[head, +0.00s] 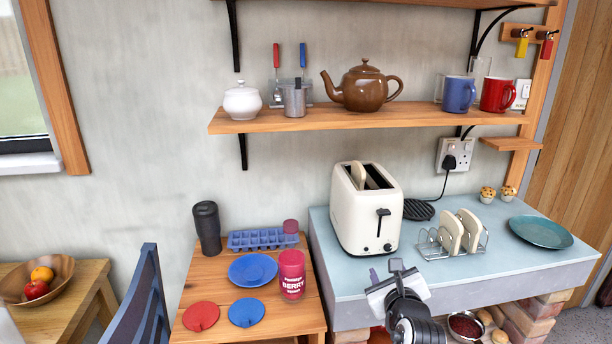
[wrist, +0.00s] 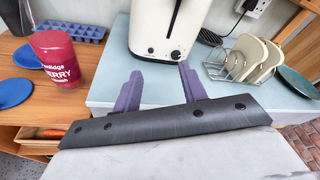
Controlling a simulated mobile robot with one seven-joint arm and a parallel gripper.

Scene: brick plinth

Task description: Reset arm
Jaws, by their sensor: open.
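My gripper (head: 384,274) is in front of the blue-grey counter (head: 350,285), below the cream toaster (head: 368,210). In the wrist view its two purple fingers (wrist: 158,88) stand apart with nothing between them. The toaster (wrist: 166,28) is straight beyond the fingers, and they look clear of it. My arm comes up from the bottom of the head view and hides part of the counter's front edge.
Right of the toaster are a toast rack (head: 452,238) with bread and a teal plate (head: 540,231). Left, a wooden table holds a berry jar (head: 291,276), blue plate (head: 253,270) and ice tray (head: 262,240). A shelf (head: 300,122) with a teapot (head: 363,87) hangs above.

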